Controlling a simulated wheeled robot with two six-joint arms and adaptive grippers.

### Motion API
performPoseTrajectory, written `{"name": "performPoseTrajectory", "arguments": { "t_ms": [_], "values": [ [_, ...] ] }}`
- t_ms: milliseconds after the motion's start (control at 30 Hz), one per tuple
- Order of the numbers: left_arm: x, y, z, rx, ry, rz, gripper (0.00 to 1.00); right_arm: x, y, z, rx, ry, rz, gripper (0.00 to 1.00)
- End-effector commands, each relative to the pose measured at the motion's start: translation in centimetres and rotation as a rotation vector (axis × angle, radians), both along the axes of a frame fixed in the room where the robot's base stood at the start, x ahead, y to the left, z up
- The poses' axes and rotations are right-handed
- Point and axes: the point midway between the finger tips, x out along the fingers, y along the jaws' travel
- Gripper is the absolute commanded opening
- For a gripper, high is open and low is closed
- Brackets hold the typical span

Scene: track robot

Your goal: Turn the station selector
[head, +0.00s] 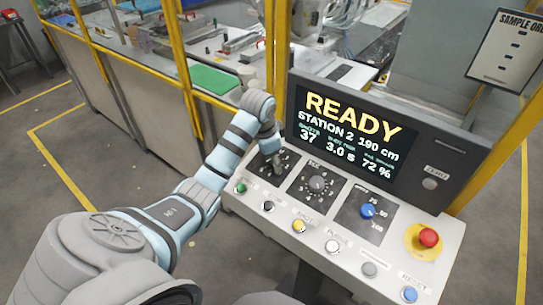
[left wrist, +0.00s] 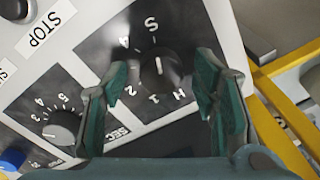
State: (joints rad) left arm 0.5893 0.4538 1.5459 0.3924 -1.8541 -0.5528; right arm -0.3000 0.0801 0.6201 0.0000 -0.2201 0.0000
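The station selector (left wrist: 160,70) is a round black knob on a dark plate marked S, 4, 2, 1 and H in the left wrist view. Its white pointer line runs roughly up and down in that view. My left gripper (left wrist: 162,78) is open, with one teal-padded finger on each side of the knob; I cannot tell whether either touches it. In the head view my left gripper (head: 276,163) comes down over the leftmost dark plate (head: 262,172) and hides most of the knob. The screen (head: 350,130) reads READY and STATION 2. My right gripper is not in view.
A seconds knob (head: 317,184) and a blue knob (head: 367,210) sit to the right. A row of buttons, including a yellow one (head: 299,226), lines the front edge. A red stop button (head: 428,238) is at the right. A yellow-framed fence (head: 185,70) stands behind.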

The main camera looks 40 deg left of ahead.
Motion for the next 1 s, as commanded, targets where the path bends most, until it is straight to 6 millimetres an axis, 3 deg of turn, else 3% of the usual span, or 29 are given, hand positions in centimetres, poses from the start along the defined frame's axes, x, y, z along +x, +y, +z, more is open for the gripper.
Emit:
{"name": "performPoseTrajectory", "arguments": {
  "t_ms": [200, 333, 700, 833, 1000],
  "values": [
    [0.0, 0.0, 0.1, 0.001, -0.002, 0.0, 0.54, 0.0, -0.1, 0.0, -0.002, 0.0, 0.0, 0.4],
    [-0.4, 0.0, 1.3, 0.002, -0.002, -0.001, 0.54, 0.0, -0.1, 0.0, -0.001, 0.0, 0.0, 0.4],
    [-10.3, -1.9, 1.1, 0.006, 0.002, -0.003, 0.54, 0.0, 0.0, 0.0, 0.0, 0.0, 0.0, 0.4],
    [-11.9, -2.3, 1.1, 0.002, 0.0, -0.001, 0.54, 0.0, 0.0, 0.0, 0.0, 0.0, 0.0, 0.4],
    [-12.1, -2.4, 1.2, 0.001, -0.001, 0.0, 0.54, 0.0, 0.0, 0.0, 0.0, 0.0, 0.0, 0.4]
  ]
}}
